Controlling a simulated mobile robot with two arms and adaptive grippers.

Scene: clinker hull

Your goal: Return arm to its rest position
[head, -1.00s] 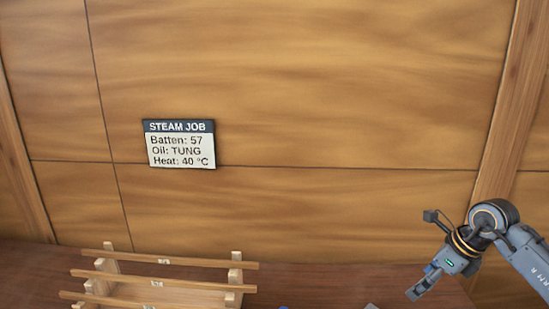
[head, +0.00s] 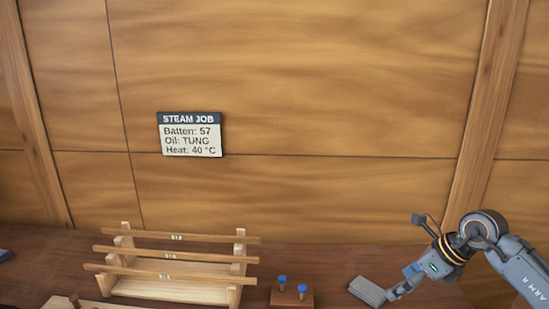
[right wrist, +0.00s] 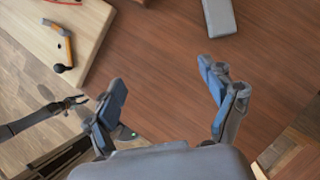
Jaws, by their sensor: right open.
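My right arm comes in from the right in the head view. Its gripper (head: 392,292) hangs low over the bench, close to a grey block (head: 366,290) in the picture. In the right wrist view the two blue-grey fingers of the right gripper (right wrist: 160,76) are spread wide with nothing between them. The grey block (right wrist: 220,17) lies beyond the fingertips, apart from them. My left gripper does not show in the head view.
A wooden rack (head: 180,290) holds several battens on the brown bench (head: 325,262). A small block with two blue-topped pegs (head: 291,297) stands right of it. A "STEAM JOB" sign (head: 190,135) hangs on the wall. A hammer (right wrist: 62,45) lies on a pale board (right wrist: 92,25).

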